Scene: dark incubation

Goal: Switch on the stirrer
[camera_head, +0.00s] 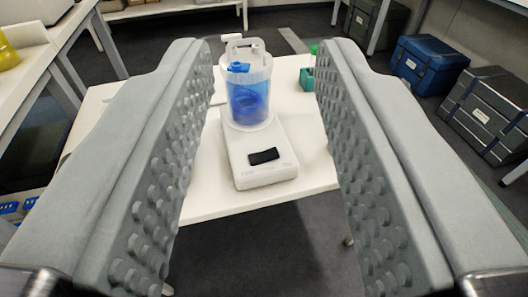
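The stirrer (236,166) is a white unit with a dark panel (263,157) on its front part. It stands on a white table, near the front edge. A clear vessel (249,92) with blue liquid and a handled lid stands on its rear part. My gripper (262,62) is open and empty. Its two grey studded fingers frame the stirrer and vessel from left and right, nearer the camera, and do not appear to touch them. I cannot tell whether the stirrer is on.
The white table (220,205) has free room around the stirrer. A small green holder (306,80) stands on it behind the right finger. Blue and grey cases (428,66) stand on the floor at the right. A white bench (28,62) is at the left.

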